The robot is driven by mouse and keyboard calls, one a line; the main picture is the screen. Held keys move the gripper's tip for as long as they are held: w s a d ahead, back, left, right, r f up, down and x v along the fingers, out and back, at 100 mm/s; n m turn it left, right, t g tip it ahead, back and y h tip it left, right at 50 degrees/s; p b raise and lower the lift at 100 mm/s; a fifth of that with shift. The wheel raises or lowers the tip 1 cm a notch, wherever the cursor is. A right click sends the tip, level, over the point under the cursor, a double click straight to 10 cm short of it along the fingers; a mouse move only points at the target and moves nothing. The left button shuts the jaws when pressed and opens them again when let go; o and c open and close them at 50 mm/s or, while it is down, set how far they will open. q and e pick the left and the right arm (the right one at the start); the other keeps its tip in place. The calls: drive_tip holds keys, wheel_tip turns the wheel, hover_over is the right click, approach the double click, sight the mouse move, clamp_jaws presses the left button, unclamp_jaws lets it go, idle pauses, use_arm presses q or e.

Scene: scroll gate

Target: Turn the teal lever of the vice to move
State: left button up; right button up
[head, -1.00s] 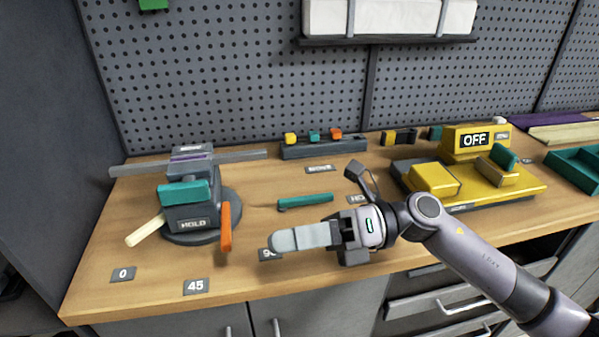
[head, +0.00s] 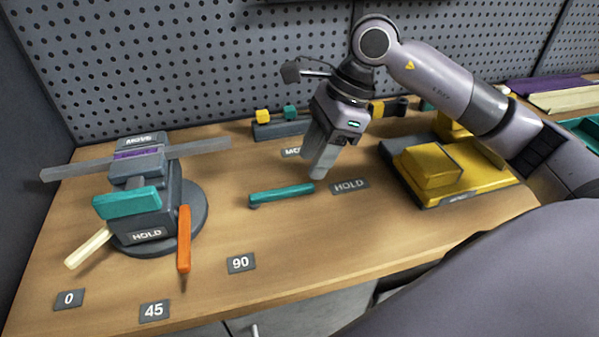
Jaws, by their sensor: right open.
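The vice (head: 150,227) stands on a round dark base at the left of the bench. Its teal lever (head: 127,203) lies across the front, just above the HOLD plate; a MOVE plate (head: 138,141) is at the back. It clamps a long grey bar (head: 75,169) with a purple strip. A second teal bar (head: 282,194) lies on the bench between a partly hidden plate and another HOLD plate (head: 349,186). My right gripper (head: 316,160) is open and empty, pointing down above the bench behind that bar, well right of the vice. My left gripper is not in view.
An orange handle (head: 184,238) and a cream handle (head: 88,247) stick out from the vice. Plates 0 (head: 69,299), 45 (head: 154,310) and 90 (head: 241,262) lie in front. A yellow machine (head: 430,167) stands right. The bench between vice and teal bar is clear.

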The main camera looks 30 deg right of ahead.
sight(299, 186)
drive_tip(key=shift+x, duration=2.7)
drive_tip(key=shift+s+a, duration=0.1)
clamp_jaws()
